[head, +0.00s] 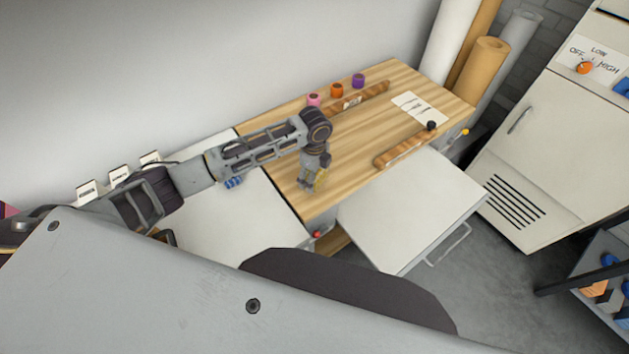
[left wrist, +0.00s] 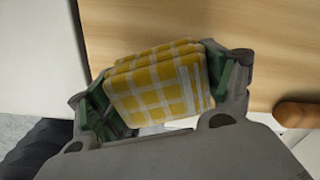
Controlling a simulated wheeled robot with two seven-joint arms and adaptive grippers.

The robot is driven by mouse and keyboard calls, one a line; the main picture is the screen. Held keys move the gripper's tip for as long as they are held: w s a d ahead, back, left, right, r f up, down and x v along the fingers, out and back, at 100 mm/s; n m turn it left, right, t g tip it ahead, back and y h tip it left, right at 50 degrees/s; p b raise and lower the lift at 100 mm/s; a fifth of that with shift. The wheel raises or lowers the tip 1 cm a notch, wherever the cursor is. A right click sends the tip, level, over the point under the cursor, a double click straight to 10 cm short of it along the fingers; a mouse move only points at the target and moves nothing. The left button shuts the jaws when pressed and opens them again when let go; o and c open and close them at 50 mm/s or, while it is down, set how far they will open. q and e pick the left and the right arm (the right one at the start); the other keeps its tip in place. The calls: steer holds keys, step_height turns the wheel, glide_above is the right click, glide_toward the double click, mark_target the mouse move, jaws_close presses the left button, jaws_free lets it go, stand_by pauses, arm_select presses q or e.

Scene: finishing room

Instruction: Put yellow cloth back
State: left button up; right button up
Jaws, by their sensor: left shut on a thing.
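The yellow cloth (left wrist: 160,85) is a folded stack with a yellow and white check. It fills the space between the green-padded fingers of my left gripper (left wrist: 165,95) in the left wrist view. In the head view my left gripper (head: 313,180) points down over the front left part of the wooden worktop (head: 350,140), and only a sliver of yellow shows there. I cannot tell whether the cloth touches the wood. My right gripper is in neither view.
A pale drawer or panel (head: 410,210) juts out in front of the worktop. Pink (head: 314,100), orange (head: 337,90) and purple (head: 358,80) spools stand at the back. A white cabinet (head: 555,130) stands at the right.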

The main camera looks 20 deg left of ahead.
arm_select(q)
steer(key=shift+f, duration=1.65)
steer(key=shift+f, duration=0.1)
steer(key=o, duration=1)
steer(key=shift+o, duration=0.2)
step_height(320, 180, up, 12)
steer(key=shift+r+b, duration=0.1)
steer(key=shift+b, duration=0.25)
